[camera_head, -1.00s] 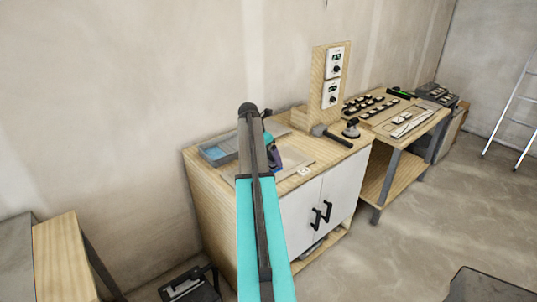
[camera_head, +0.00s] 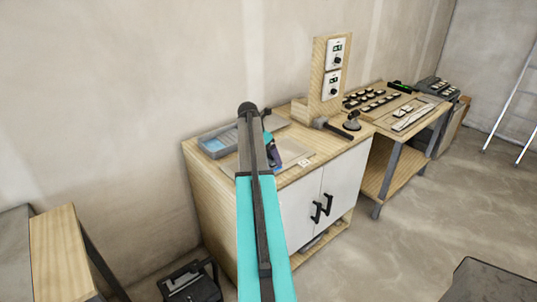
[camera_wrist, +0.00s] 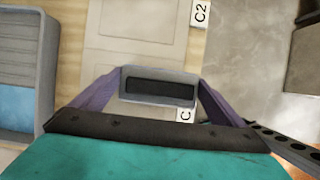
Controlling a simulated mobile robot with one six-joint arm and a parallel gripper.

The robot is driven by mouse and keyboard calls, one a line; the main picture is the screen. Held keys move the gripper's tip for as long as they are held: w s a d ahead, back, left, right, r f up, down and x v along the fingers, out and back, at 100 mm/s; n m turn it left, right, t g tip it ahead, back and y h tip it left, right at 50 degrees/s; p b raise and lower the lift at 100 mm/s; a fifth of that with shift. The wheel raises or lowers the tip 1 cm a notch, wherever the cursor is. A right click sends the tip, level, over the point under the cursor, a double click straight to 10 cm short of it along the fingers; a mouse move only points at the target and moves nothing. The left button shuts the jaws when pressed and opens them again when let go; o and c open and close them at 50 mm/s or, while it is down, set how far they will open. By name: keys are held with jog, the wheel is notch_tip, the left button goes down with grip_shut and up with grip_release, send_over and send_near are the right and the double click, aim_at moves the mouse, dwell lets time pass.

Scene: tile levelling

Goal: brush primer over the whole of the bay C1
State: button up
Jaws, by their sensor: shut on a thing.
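My gripper (camera_wrist: 158,88) is shut on a grey block with a dark slot, apparently the brush (camera_wrist: 158,73), in the wrist view. It is over the pale panel (camera_wrist: 138,12) on the cabinet top. A tag reading C2 (camera_wrist: 201,13) marks the farther bay (camera_wrist: 125,28). A partly hidden tag showing only "C" (camera_wrist: 185,115) lies beside the nearer bay, which the brush and gripper mostly cover. I cannot tell whether the brush touches the panel. In the head view my gripper (camera_head: 271,150) is partly hidden behind my arm.
A grey tray with blue liquid (camera_head: 213,145) stands left of the panel; its wall (camera_wrist: 46,65) is close in the wrist view. An upright post with two dials (camera_head: 334,68), a hammer-like tool (camera_head: 333,127) and a suction cup (camera_head: 352,121) stand to the right.

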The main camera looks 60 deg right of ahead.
jog(key=w+a+f+m+b, duration=0.1)
jog(key=w+a, duration=0.5)
jog(key=a, duration=0.5)
jog(key=w+a+b, duration=0.1)
jog(key=w+a, duration=0.6)
jog(key=a, duration=0.5)
jog(key=w+a+f+m+b, duration=0.1)
jog(key=w+a+b, duration=0.1)
jog(key=w+a, duration=0.65)
jog(key=s+a+m+g+b, duration=0.1)
jog(key=s+a+b, duration=0.2)
jog(key=a, duration=3.5)
jog(key=shift+s+f+y, duration=0.15)
jog(key=shift+s+y, duration=0.05)
jog(key=shift+y, duration=0.1)
